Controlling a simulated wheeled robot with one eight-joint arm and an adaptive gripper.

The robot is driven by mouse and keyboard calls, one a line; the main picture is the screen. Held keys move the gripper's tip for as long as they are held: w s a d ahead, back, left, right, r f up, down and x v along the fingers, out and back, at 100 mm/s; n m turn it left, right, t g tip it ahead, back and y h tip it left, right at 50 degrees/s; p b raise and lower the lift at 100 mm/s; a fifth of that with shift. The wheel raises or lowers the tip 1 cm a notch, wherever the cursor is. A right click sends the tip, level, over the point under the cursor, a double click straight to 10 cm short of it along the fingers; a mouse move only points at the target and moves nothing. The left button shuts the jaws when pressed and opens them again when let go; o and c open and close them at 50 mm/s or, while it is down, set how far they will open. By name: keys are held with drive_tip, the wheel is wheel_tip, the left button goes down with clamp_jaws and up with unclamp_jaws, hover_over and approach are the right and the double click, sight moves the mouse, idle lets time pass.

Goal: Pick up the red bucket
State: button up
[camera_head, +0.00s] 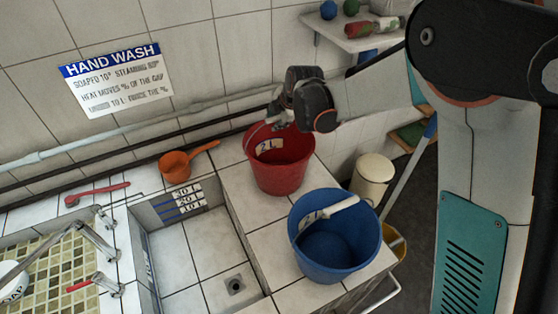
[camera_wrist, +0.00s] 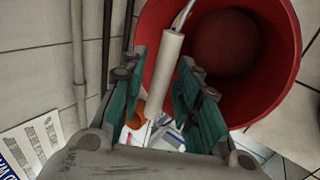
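The red bucket (camera_head: 282,172) stands upright on the tiled ledge beside the sink, with a yellowish "2 L" label on its inner wall. In the wrist view its red wall (camera_wrist: 268,95) fills the upper right, and its white handle grip (camera_wrist: 164,75) lies between my teal fingers. My gripper (camera_head: 283,116) is over the bucket's back rim, pointing down. In the wrist view my gripper (camera_wrist: 163,62) is open around the handle grip, with a gap visible on the right side. The head view hides most of the fingers and handle.
A blue bucket (camera_head: 334,240) stands close in front on the same ledge. An orange dipper (camera_head: 176,166) sits to the left on the sink's edge. Pipes (camera_head: 130,136) run along the wall behind. A shelf (camera_head: 350,36) and a cream bin (camera_head: 372,176) are to the right.

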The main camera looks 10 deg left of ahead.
clamp_jaws()
drive_tip(key=shift+r, duration=0.1)
